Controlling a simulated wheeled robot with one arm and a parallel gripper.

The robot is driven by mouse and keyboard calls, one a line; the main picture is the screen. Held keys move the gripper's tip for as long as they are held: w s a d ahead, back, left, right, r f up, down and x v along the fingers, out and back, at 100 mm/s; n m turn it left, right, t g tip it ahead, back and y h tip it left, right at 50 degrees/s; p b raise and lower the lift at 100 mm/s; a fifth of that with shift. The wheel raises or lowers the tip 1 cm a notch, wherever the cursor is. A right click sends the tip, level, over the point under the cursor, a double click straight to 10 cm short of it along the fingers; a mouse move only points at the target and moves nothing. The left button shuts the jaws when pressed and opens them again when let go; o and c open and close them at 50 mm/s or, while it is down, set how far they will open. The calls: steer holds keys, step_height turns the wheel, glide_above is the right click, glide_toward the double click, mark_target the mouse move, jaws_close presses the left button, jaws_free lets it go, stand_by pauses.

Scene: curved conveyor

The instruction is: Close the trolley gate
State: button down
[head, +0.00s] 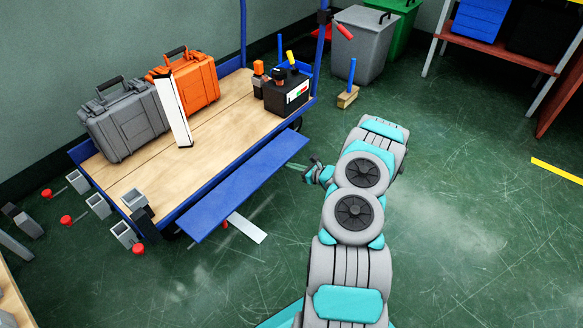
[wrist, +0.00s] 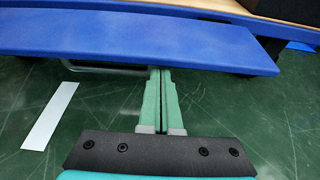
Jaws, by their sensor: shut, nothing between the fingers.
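The trolley gate (head: 243,187) is a long blue panel along the near side of the trolley (head: 215,125). It hangs out from the wooden deck, tilted outward and lowered. In the wrist view the gate (wrist: 130,38) spans the top of the picture, with a grey bar partly visible under its lower edge. My gripper (head: 302,167) is at the gate's right end in the head view, low beside its outer edge. In the wrist view my gripper (wrist: 160,72) has its green fingers together and empty, tips at the gate's lower edge. I cannot tell whether they touch it.
A grey case (head: 128,120), an orange case (head: 190,84), a white bar (head: 172,110) and a black toolbox (head: 286,95) are on the deck. A white strip (head: 247,228) lies on the floor beside the gate. A grey bin (head: 362,45) stands behind.

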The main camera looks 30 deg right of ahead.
steer(key=shift+r+g, duration=0.3)
steer(key=shift+r, duration=0.05)
